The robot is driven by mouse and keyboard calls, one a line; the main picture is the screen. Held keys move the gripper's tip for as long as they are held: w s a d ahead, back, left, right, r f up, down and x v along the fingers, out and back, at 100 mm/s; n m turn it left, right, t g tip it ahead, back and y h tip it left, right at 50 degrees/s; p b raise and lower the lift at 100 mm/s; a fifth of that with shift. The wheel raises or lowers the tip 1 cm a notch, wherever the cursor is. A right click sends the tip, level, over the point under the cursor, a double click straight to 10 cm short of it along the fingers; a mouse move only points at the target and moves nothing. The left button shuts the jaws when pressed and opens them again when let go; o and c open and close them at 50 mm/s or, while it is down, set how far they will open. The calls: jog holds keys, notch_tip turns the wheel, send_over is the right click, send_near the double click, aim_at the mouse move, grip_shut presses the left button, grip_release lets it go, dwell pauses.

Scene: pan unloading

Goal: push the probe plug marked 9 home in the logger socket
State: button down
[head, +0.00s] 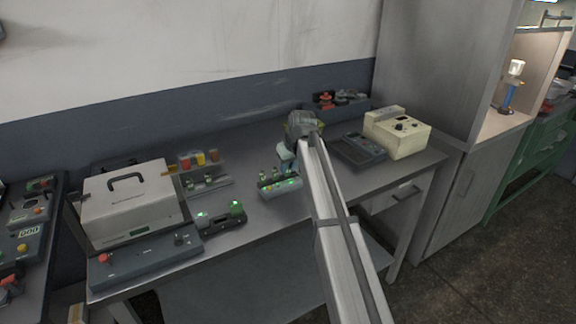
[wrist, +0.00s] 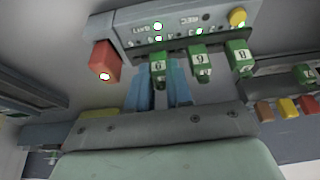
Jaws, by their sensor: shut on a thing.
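The logger (head: 281,190) is a small grey box with lit green lights on the bench, and its front panel (wrist: 180,27) fills the top of the wrist view. Green plugs stand in a row along it. My gripper (wrist: 159,88) has its blue fingers shut on the left green plug (wrist: 158,68), whose mark reads as 6 or 9. Beside it are a similarly marked green plug (wrist: 202,68) and one marked 8 (wrist: 239,60). A red block (wrist: 102,60) is at the left. The socket behind the held plug is hidden, so its seating depth cannot be told.
A rack (head: 208,181) with coloured pieces stands left of the logger. A small device with a green knob (head: 236,207) is in front of it. A grey case (head: 130,205) is further left. A dark tray (head: 360,151) and cream instrument (head: 400,135) are to the right.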

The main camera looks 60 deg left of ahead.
jog(key=c, duration=0.9)
grip_release()
jog(key=shift+c, duration=0.2)
jog(key=shift+r, duration=0.1)
jog(key=v, duration=1.3)
jog(key=shift+d+r, duration=0.2)
jog(key=shift+r, duration=0.1)
jog(key=shift+d, duration=0.1)
